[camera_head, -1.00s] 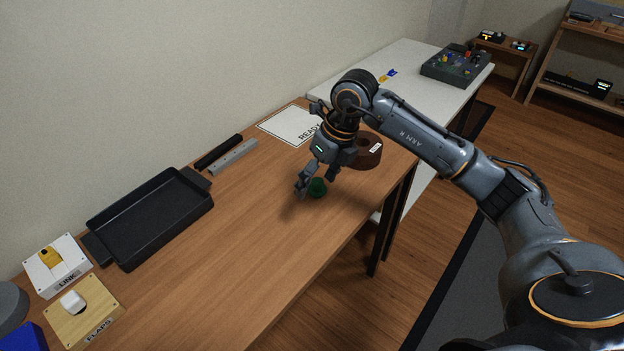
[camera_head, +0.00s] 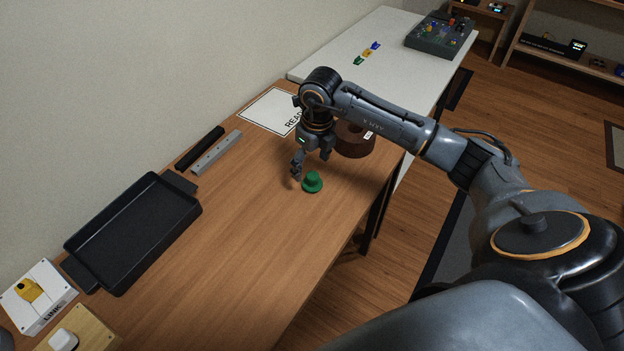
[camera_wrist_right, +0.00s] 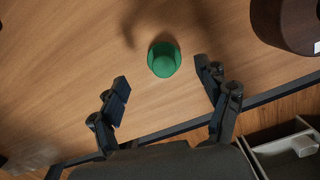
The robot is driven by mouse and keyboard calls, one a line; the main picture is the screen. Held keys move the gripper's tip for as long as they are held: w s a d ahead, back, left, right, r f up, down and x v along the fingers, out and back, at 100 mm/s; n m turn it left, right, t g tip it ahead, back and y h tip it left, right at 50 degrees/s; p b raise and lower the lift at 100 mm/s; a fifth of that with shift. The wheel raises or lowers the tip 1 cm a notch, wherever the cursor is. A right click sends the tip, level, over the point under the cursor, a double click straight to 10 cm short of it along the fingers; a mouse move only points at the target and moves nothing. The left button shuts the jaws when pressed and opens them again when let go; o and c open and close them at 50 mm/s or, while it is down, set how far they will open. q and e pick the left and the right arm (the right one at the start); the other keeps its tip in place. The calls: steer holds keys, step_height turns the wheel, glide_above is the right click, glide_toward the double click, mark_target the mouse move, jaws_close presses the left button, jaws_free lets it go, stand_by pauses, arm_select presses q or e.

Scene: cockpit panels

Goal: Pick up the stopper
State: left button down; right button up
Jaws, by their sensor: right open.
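The stopper, a small green piece with a wider base (camera_head: 312,182), stands upright on the wooden table. In the right wrist view the stopper (camera_wrist_right: 164,60) lies beyond and between the two fingertips, apart from both. My right gripper (camera_head: 312,168) is open and empty, pointing down over the table just behind the stopper in the head view. Its two dark fingers (camera_wrist_right: 165,82) are spread wide in the right wrist view. My left gripper is not in view.
A brown round block (camera_head: 355,141) stands close by the right gripper. A black tray (camera_head: 135,235), a grey bar (camera_head: 216,153) and a black bar (camera_head: 200,148) lie left. A white READY sheet (camera_head: 268,108) lies behind. The table's front edge is near the stopper.

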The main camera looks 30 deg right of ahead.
mark_target(313, 175)
steer(key=f, duration=0.1)
steer(key=f+p, duration=0.1)
steer(key=shift+s+d+f+p, duration=0.15)
steer(key=shift+s+f+p, duration=0.05)
steer(key=shift+f+p, duration=0.15)
step_height(313, 175, down, 2)
steer(key=shift+w+f, duration=0.1)
steer(key=shift+w, duration=0.05)
steer(key=shift+w+f, duration=0.1)
steer(key=shift+f, duration=0.1)
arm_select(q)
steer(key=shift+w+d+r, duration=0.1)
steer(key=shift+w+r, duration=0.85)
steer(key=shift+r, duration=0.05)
arm_select(e)
steer(key=c, duration=1)
